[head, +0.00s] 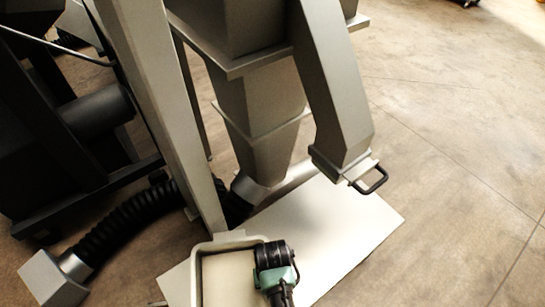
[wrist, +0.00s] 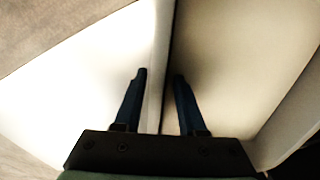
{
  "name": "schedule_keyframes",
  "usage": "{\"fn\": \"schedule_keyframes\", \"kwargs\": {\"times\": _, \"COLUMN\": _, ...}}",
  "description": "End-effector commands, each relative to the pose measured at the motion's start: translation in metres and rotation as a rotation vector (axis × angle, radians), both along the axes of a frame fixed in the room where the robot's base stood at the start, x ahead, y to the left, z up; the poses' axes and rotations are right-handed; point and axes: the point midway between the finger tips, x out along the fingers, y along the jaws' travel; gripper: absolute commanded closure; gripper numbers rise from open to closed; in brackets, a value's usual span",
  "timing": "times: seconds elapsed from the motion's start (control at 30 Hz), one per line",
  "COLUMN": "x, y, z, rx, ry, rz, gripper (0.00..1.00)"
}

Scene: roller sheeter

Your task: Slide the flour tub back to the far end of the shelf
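The flour tub (head: 196,272) is a pale box with a rounded rim and cream contents, at the bottom of the head view and cut off by its lower edge. It rests on the white shelf (head: 340,228), near a leg of the machine. My gripper (head: 273,268) is over the tub's right side, its fingers hidden in the head view. In the wrist view my gripper (wrist: 160,76) has its two fingers apart, on either side of the tub's wall (wrist: 157,45). The pale tub interior (wrist: 235,60) is right of the wall, the shelf (wrist: 85,80) left.
Grey machine legs and a funnel (head: 258,120) rise behind the tub. A chute (head: 335,100) with a black handle (head: 373,183) overhangs the shelf. A ribbed black hose (head: 125,222) lies left. The shelf's right part is bare, with open floor beyond.

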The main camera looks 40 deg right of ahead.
Motion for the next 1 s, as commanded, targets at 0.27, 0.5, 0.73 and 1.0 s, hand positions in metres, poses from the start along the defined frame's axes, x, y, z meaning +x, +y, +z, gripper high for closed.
{"fn": "schedule_keyframes", "kwargs": {"times": 0.27, "x": 0.0001, "y": -0.0002, "z": -0.0016, "rx": 0.0, "ry": -0.001, "rz": 0.0, "gripper": 0.6}}
{"fn": "schedule_keyframes", "kwargs": {"times": 0.5, "x": 0.0001, "y": -0.0002, "z": -0.0015, "rx": 0.0, "ry": -0.001, "rz": 0.0, "gripper": 0.94}}
{"fn": "schedule_keyframes", "kwargs": {"times": 0.73, "x": 0.0, "y": -0.0001, "z": -0.0015, "rx": 0.0, "ry": 0.0, "rz": 0.0, "gripper": 1.0}}
{"fn": "schedule_keyframes", "kwargs": {"times": 1.0, "x": 0.0, "y": -0.0001, "z": -0.0015, "rx": 0.0, "ry": 0.0, "rz": 0.0, "gripper": 1.0}}
